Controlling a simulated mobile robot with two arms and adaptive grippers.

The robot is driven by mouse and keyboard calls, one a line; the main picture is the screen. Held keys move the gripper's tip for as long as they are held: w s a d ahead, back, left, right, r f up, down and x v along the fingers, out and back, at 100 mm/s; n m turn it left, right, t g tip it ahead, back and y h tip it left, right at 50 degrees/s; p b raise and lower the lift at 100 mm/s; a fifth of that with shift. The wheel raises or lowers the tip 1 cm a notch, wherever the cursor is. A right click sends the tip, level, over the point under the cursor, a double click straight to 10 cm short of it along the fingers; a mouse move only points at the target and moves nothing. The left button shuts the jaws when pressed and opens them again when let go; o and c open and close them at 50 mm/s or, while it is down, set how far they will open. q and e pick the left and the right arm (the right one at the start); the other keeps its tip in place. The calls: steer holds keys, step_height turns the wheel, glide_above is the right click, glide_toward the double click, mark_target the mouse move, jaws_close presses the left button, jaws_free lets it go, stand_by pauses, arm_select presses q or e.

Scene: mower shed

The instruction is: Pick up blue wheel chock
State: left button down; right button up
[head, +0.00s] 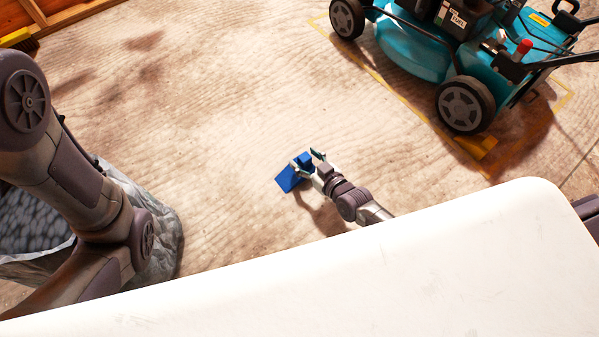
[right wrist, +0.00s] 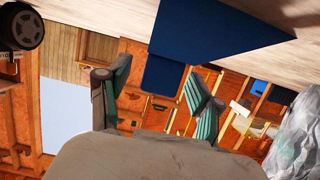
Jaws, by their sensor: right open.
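The blue wheel chock (head: 288,180) is on the wooden floor near the middle of the head view. My right gripper (head: 311,163) is at its upper right end, with its fingers open about a smaller blue block-like part. In the right wrist view the chock (right wrist: 212,32) shows as a dark blue wedge at the top, with a narrower part (right wrist: 163,78) reaching down between the two open fingers of the right gripper (right wrist: 158,92). Whether either finger touches it I cannot tell. My left arm comes in at the left; its gripper is out of view.
A grey bag (head: 160,235) is at the left, partly behind my left arm. A yellow brush (head: 16,38) lies at the upper left. The middle floor is clear.

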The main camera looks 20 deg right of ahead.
steer(key=shift+w, duration=0.25)
steer(key=c, duration=1.2)
jaws_close()
steer(key=shift+r, duration=0.1)
